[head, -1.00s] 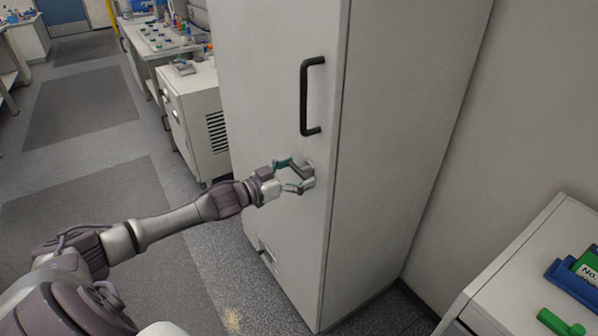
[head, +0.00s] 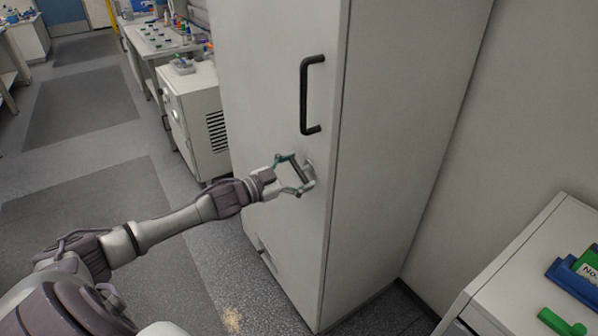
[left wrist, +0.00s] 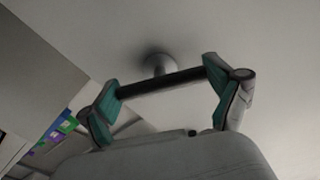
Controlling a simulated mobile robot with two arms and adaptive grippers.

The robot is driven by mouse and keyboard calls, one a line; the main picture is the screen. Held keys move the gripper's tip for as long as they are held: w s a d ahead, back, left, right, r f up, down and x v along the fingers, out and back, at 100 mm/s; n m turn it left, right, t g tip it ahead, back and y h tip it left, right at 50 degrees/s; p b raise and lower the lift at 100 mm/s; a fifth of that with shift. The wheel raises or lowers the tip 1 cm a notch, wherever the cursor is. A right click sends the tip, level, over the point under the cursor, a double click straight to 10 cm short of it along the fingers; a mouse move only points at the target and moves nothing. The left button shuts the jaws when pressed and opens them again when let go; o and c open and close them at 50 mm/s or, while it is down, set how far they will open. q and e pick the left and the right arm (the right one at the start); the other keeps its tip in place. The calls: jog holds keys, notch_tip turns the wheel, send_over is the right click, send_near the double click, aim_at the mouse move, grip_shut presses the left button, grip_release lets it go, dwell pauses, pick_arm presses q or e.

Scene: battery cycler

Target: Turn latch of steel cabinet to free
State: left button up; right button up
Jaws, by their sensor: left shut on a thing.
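The tall pale steel cabinet (head: 270,80) stands upright in the middle of the head view, with its door facing left. Its latch (left wrist: 160,84) is a dark bar on a round pale boss (left wrist: 157,66) on the door, below the black handle (head: 304,95). My left gripper (head: 297,172) is at the latch. In the left wrist view, its two teal-padded fingers (left wrist: 164,82) are at the two ends of the bar, shut on it. In the head view the bar slants steeply, and the fingers partly cover the boss. My right gripper is not in view.
A low white cabinet (head: 192,110) with a vent and a bench (head: 160,45) stand behind on the left. A white unit (head: 530,265) with blue and green items is at the lower right.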

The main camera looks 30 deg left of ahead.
pick_arm(q)
jog(key=m, duration=0.3)
jog(key=shift+m+b, duration=0.35)
jog(key=shift+m, duration=0.05)
jog(key=m, duration=0.2)
jog(key=shift+m+b, duration=0.3)
jog(key=shift+b, duration=0.05)
jog(key=m+b, duration=0.1)
jog(key=m, duration=0.3)
jog(key=shift+b, duration=0.3)
jog(key=shift+m+b, duration=0.45)
jog(key=shift+m, duration=1.25)
jog(key=o, duration=0.8)
jog(key=shift+o, duration=0.2)
jog(key=shift+s, duration=0.1)
